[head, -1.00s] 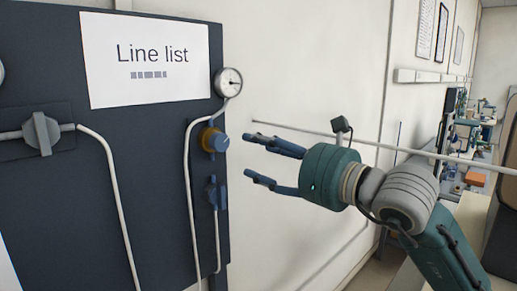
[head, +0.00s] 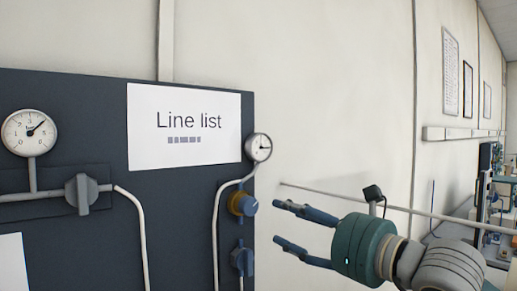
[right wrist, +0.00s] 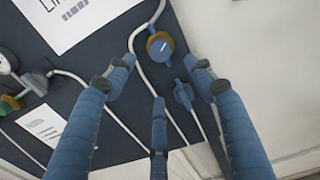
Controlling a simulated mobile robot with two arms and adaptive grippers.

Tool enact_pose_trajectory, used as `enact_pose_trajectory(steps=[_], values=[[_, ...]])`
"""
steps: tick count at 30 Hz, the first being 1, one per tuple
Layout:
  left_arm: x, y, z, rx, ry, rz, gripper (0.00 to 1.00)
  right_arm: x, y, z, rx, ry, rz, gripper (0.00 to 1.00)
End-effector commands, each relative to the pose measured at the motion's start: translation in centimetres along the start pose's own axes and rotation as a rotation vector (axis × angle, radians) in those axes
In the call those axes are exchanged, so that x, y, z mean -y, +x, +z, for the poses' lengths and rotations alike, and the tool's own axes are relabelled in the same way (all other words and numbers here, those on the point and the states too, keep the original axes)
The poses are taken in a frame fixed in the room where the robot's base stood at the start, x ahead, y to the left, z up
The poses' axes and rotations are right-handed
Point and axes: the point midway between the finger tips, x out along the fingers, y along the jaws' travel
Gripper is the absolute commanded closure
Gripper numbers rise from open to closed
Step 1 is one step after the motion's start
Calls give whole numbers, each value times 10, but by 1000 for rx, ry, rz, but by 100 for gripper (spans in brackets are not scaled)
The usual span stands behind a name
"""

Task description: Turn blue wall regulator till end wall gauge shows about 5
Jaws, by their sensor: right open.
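The blue regulator (head: 243,204) is a blue knob on a brass-yellow body at the right edge of the dark wall panel. It also shows in the right wrist view (right wrist: 160,47), beyond the fingers. The small round end gauge (head: 259,148) sits just above it, seen at an angle. Its needle points right, but its numbers are too small to read. My right gripper (head: 278,222) is open and empty, just right of the regulator, fingers pointing at the panel and apart from it. In the right wrist view its spread blue fingers (right wrist: 160,75) frame the regulator's lower side. My left gripper is not seen.
A blue valve (head: 242,259) is on the same pipe below the regulator. A larger gauge (head: 29,132) and a grey valve handle (head: 82,194) are further left, under and beside the "Line list" sheet (head: 184,128). A thin rod (head: 400,207) crosses behind my right arm.

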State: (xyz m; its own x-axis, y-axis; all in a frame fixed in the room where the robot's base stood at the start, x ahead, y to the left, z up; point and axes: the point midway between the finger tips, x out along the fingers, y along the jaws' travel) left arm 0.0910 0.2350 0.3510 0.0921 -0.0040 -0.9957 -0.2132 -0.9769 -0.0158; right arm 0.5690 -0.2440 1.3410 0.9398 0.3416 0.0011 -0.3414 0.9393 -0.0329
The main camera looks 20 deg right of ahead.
Motion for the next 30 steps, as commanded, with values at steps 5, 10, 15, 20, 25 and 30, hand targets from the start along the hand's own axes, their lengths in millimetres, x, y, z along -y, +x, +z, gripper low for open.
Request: enact_pose_trajectory(steps=[5, 10, 15, 20, 25, 30], values=[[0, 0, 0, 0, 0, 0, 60, 0, 0, 0, 0, 0, 0, 46], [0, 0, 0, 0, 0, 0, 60, 0, 0, 0, 0, 0, 0, 46], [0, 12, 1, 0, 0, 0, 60, 0, 13, -5, 4, 25, 1, 46], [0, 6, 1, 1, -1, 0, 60, 0, 25, -2, -1, 35, 0, 46], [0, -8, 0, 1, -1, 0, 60, -1, 51, 0, -3, 38, 2, 46], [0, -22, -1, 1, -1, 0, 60, 0, 85, 1, -2, 37, 1, 46]])
